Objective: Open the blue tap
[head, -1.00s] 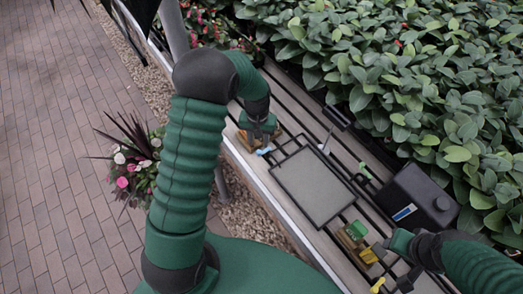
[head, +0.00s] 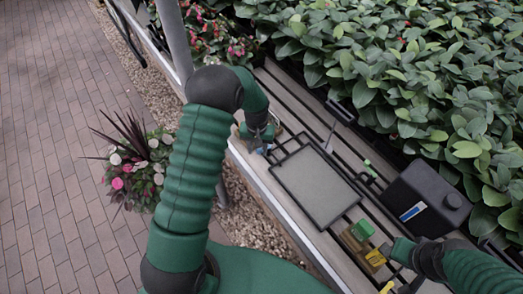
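A small light-blue piece (head: 264,150), which looks like the blue tap, shows at the near side of my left gripper (head: 260,139) on the slatted bench. The gripper points down at it and hides most of it and its mount. I cannot tell whether the fingers touch it or how far they are apart. My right gripper (head: 382,271) is at the lower right with two yellow fingertip-like pieces spread apart. It looks open and empty, beside a wooden block with a green piece (head: 361,231).
A grey framed tray (head: 316,188) lies on the bench between my grippers. A black box (head: 428,203) with a blue-and-white label stands to its right. Dense leafy bushes (head: 420,80) line the back. A flower pot (head: 135,165) stands on the paving at left.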

